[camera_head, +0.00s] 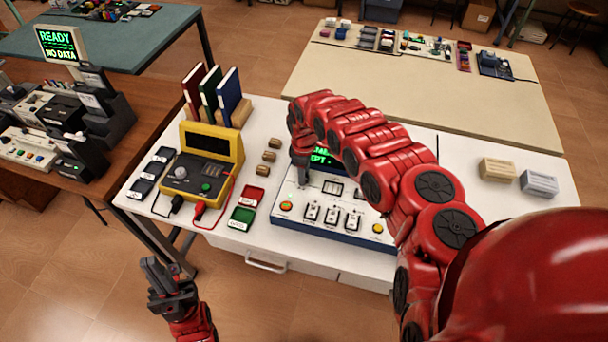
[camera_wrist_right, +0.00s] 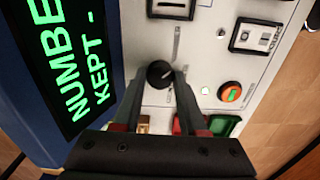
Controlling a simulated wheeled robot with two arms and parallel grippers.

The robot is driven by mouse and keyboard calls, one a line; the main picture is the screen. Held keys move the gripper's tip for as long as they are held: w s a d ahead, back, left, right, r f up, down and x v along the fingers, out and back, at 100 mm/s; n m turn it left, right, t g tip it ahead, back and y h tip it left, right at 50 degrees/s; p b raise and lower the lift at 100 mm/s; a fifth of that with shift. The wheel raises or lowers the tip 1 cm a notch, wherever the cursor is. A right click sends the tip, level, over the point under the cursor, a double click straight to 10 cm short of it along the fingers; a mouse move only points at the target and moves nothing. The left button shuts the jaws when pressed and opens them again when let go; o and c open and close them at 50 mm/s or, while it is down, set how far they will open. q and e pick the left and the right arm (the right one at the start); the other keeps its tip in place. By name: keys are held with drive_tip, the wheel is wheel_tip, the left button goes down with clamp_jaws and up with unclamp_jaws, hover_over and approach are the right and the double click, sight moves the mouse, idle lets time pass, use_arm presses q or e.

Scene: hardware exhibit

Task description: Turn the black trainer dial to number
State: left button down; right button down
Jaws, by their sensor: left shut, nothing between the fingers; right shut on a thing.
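The trainer (camera_head: 318,228) is a white panel with a blue base on the white table, with keys, coloured buttons and a dark screen. Its screen (camera_wrist_right: 62,62) shows green text reading "NUMBE" and "KEPT -", cut off at the edge. The black dial (camera_wrist_right: 160,72) is round with a light pointer mark. My right gripper (camera_head: 301,183) reaches down on the panel's left part and is shut on the dial, a finger on each side in the right wrist view (camera_wrist_right: 161,82). The head view hides the dial. My left gripper (camera_head: 163,283) is shut and empty, in front of the table.
A yellow meter (camera_head: 222,143) with leads stands left of the trainer, with red (camera_head: 251,195) and green (camera_head: 241,218) trays between. Books (camera_head: 229,92) stand behind it. Two small boxes (camera_head: 538,183) sit at the right. My right arm covers the trainer's right side.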

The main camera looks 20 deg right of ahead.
idle(0.3)
drive_tip(key=shift+c, duration=2.2)
unclamp_jaws()
drive_tip(key=shift+r, duration=0.6)
wheel_tip(320, 180, up, 7)
drive_tip(key=shift+w+d+b, duration=0.1)
drive_tip(key=shift+b, duration=0.9)
wheel_tip(320, 180, up, 9)
